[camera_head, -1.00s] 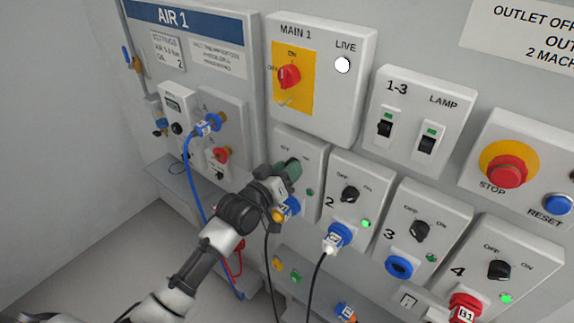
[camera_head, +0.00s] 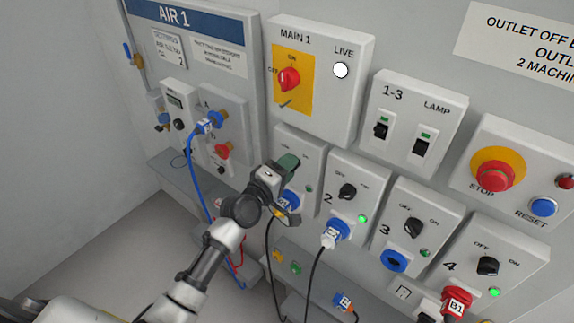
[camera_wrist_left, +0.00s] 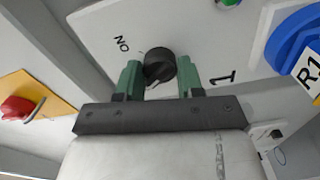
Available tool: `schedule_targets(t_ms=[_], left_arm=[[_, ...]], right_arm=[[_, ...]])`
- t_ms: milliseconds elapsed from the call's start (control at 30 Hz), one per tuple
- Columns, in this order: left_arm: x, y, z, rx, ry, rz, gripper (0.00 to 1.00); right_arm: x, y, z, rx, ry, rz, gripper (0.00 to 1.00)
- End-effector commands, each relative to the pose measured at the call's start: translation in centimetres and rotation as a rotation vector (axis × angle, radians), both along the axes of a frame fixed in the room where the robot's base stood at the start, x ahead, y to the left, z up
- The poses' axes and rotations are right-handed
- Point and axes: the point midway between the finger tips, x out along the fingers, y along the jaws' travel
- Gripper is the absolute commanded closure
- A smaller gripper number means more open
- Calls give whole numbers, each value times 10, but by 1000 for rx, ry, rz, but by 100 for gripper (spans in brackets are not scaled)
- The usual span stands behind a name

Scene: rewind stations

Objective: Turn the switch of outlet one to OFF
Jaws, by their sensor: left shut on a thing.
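Outlet one's panel (camera_head: 308,160) is a pale box left of outlet two, partly covered by my left gripper (camera_head: 289,163) in the head view. Its dark round switch (camera_wrist_left: 159,67) shows in the left wrist view, with a light pointer mark, "ON" printed beside it and a "1" on the panel. The green fingers of my left gripper (camera_wrist_left: 160,78) are on both sides of this switch, shut on it. Outlet one's small lamp (camera_head: 309,188) looks dark green. My right gripper is not in view.
The MAIN 1 red switch (camera_head: 288,79) is above. A blue air hose (camera_head: 193,170) hangs left of my arm.

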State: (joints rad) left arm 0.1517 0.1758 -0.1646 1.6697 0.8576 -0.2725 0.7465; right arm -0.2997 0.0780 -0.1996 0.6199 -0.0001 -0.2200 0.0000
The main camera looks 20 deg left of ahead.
Motion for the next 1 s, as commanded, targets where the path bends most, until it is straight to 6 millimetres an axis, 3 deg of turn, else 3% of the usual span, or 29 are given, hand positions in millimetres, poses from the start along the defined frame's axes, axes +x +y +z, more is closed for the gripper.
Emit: schedule_targets(t_ms=[400, 933, 967, 1000], left_arm=[[0, 0, 0, -171, 62, 0, 86], [0, 0, 0, -192, 69, 0, 86], [0, 0, 0, -192, 69, 0, 61], [0, 0, 0, -192, 69, 0, 55]], right_arm=[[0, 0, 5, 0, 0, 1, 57], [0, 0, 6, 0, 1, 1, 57], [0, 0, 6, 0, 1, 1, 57], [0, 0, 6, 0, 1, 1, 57]])
